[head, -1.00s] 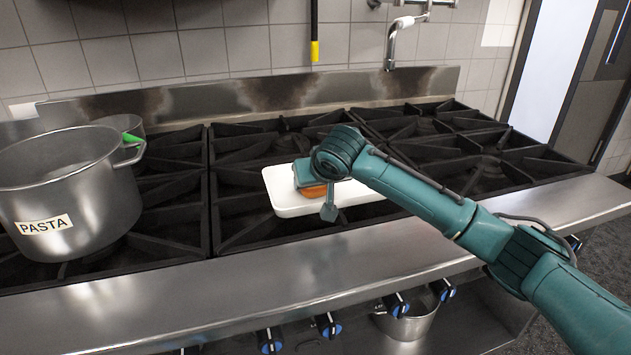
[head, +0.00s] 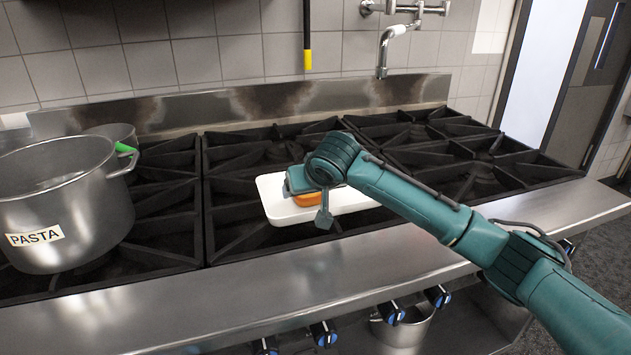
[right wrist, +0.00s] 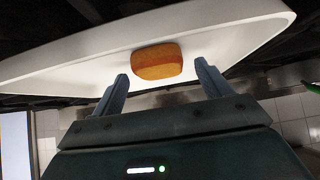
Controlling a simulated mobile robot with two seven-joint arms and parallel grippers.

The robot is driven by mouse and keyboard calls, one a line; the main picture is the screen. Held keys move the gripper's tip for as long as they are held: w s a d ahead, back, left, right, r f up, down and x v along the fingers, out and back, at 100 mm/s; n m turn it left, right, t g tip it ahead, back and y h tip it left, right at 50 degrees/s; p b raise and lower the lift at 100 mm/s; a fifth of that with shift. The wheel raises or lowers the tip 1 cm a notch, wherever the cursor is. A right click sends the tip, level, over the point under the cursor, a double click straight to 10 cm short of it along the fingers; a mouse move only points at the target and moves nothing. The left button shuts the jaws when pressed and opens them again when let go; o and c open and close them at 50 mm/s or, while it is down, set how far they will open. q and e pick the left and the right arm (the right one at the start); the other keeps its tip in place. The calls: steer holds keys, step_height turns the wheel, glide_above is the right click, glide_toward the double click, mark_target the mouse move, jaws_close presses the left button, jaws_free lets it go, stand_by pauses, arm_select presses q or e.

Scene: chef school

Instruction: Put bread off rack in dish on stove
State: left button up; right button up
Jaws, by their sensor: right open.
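The white dish (head: 277,208) sits on the stove grates. The orange-brown bread (head: 311,199) lies in it, partly hidden behind my right gripper (head: 322,212) in the head view. In the right wrist view the bread (right wrist: 158,61) rests on the floor of the white dish (right wrist: 75,66). My right gripper (right wrist: 163,84) is open there, its two fingers apart and the bread just beyond their tips, with a visible gap. The stove (head: 240,229) has black grates and a steel front. My left gripper is not in view. No rack shows.
A large steel pot labelled PASTA (head: 85,203) stands on the left grates, with a smaller pot (head: 115,133) behind it. A faucet (head: 384,50) is on the wall. The grates right of the dish are clear. A metal pot (head: 405,328) is below the front edge.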

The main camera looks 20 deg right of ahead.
steer(key=v, duration=1.1)
